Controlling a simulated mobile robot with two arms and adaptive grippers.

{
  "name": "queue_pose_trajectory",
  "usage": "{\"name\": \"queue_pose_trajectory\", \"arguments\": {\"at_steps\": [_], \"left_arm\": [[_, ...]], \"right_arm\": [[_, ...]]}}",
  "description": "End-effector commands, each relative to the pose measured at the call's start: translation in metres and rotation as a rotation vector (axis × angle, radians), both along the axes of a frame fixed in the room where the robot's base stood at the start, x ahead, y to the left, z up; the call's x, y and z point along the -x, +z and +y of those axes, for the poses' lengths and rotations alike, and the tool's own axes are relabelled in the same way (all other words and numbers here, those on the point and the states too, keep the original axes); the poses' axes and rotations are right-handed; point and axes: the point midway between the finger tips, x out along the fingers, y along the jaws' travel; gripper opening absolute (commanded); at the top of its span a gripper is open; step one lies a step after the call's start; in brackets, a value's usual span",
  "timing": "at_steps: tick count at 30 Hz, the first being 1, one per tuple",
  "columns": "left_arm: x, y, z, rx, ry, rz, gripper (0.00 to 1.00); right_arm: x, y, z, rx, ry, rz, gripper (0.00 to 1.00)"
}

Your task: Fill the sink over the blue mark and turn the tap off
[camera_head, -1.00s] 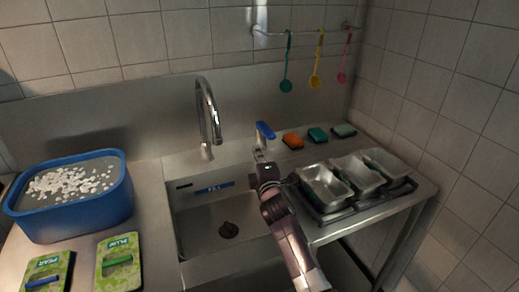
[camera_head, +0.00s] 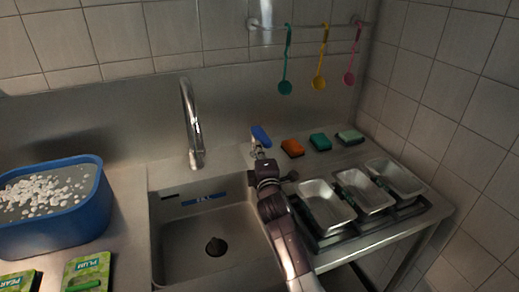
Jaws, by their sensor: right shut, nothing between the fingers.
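The blue mark (camera_head: 204,199) is a strip with small lettering on the sink's back wall. No water stream shows under the curved steel tap spout (camera_head: 190,125), and I see no water surface in the sink. The tap's blue lever (camera_head: 261,137) stands at the sink's back right. My right gripper (camera_head: 262,163) is shut and empty, just below and in front of the lever; I cannot tell whether they touch. My left gripper is out of view.
A blue tub (camera_head: 60,232) of white pieces stands at left, above green packets (camera_head: 88,275). Orange (camera_head: 292,147), teal (camera_head: 320,142) and pale green (camera_head: 350,136) sponges lie behind the metal pans (camera_head: 325,207) at right. Coloured spoons (camera_head: 286,70) hang from a rail above.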

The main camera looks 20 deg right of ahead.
Motion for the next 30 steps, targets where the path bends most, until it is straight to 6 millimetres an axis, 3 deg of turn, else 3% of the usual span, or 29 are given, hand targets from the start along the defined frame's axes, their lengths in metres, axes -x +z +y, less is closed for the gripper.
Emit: {"name": "queue_pose_trajectory", "arguments": {"at_steps": [6, 11, 16, 30], "left_arm": [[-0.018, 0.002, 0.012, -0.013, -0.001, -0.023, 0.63], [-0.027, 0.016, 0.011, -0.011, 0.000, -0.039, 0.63], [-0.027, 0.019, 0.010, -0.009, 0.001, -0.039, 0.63], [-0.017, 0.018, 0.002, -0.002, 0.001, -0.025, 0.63]], "right_arm": [[0.000, 0.000, -0.002, 0.001, -0.001, 0.000, 0.00], [0.004, 0.002, -0.019, 0.007, -0.001, 0.003, 0.00], [0.005, 0.000, -0.032, 0.003, -0.001, 0.001, 0.00], [0.004, 0.000, -0.032, 0.001, 0.000, 0.000, 0.00]]}}
